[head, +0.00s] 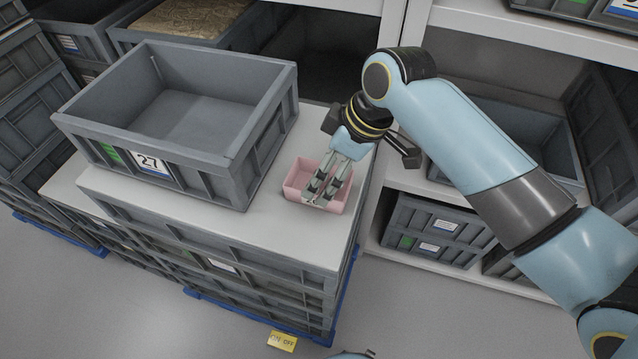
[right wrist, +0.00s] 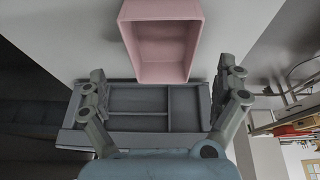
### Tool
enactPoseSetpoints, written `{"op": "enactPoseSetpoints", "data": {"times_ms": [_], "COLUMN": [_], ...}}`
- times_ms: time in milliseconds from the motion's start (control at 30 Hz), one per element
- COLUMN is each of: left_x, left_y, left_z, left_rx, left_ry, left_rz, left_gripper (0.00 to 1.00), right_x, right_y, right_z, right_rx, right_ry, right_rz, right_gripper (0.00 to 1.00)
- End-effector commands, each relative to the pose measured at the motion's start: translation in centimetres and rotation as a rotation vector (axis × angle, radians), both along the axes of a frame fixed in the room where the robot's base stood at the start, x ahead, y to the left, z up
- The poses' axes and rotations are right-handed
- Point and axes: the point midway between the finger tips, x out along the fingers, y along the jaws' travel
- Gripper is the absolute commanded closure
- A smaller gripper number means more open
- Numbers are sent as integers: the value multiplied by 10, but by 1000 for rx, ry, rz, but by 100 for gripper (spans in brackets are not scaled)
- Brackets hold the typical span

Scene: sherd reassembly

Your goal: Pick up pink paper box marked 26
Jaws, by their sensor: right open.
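A small open pink box (head: 291,183) sits upright on the pale top of a crate stack, to the right of the large grey crate. Its inside looks empty, and no number can be read on it. My right gripper (head: 318,196) points down over the box in the head view, with its fingers overlapping the box's opening. In the right wrist view, the pink box (right wrist: 160,42) is at the top centre. The fingers of my right gripper (right wrist: 162,82) are spread wide there, with nothing between them. My left gripper is not in view.
A large open grey crate (head: 190,153) labelled 27 stands close to the left of the pink box. The pale stack top (head: 240,225) is bare in front. Shelves with grey crates (head: 437,226) stand behind and right. A yellow floor marker (head: 282,342) lies in front.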

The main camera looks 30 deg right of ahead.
Motion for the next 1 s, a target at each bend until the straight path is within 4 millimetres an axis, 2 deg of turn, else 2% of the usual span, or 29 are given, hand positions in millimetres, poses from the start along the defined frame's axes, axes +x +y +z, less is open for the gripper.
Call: {"op": "enactPoseSetpoints", "data": {"times_ms": [400,1000], "left_x": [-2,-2], "left_y": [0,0], "left_z": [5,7], "left_rx": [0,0], "left_ry": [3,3], "left_rz": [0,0], "left_gripper": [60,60], "right_x": [15,16], "right_y": [15,15], "right_z": [-47,-51], "right_rx": [0,0], "right_ry": [1,1], "right_rz": [-2,-2], "right_gripper": [0,0]}}
